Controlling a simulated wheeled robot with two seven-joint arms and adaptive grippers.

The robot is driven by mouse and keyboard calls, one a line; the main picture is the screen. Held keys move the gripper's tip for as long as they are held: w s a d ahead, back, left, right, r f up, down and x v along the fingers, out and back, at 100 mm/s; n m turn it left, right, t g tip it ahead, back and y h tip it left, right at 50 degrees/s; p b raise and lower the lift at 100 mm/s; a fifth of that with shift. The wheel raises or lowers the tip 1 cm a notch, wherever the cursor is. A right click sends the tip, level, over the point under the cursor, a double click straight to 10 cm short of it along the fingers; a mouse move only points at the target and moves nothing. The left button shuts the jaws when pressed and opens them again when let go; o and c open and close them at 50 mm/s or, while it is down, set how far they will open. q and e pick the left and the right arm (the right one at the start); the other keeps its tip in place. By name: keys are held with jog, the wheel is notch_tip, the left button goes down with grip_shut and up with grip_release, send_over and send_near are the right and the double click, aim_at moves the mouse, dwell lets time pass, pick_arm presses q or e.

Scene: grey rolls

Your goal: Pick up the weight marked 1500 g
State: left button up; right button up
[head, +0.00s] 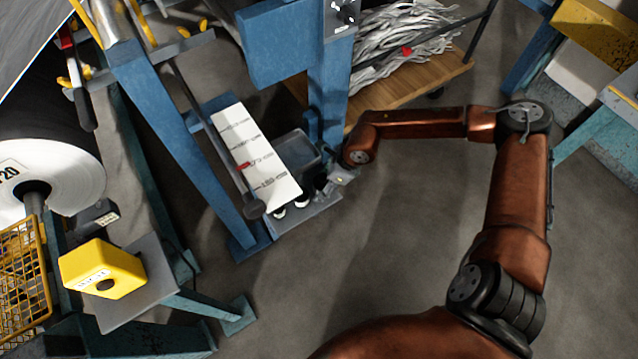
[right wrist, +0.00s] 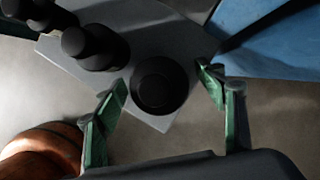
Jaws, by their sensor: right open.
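A dark round weight (right wrist: 160,86) stands on a grey plate (right wrist: 155,35) in the right wrist view, seen from above. My right gripper (right wrist: 163,82) is open, with one green finger on each side of this weight and gaps visible. Two more dark knobbed weights, a nearer one (right wrist: 94,47) and a farther one (right wrist: 38,12), stand to its left. I cannot read a 1500 g mark on any of them. In the head view my right gripper (head: 338,181) is at the right end of the weights, partly hiding them. My left gripper is not in view.
A blue metal frame (head: 165,125) rises beside the plate. A white marked panel (head: 255,152) and a grey bin (head: 294,152) adjoin the weights. A yellow box (head: 102,268) sits at lower left. A wooden cart (head: 440,68) with shredded strips stands behind. Floor to the right is clear.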

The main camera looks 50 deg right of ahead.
jog(key=shift+r, duration=0.1)
jog(key=shift+c, duration=0.4)
grip_shut()
dwell(0.3)
jog(key=shift+w+r, duration=0.1)
jog(key=shift+w, duration=0.05)
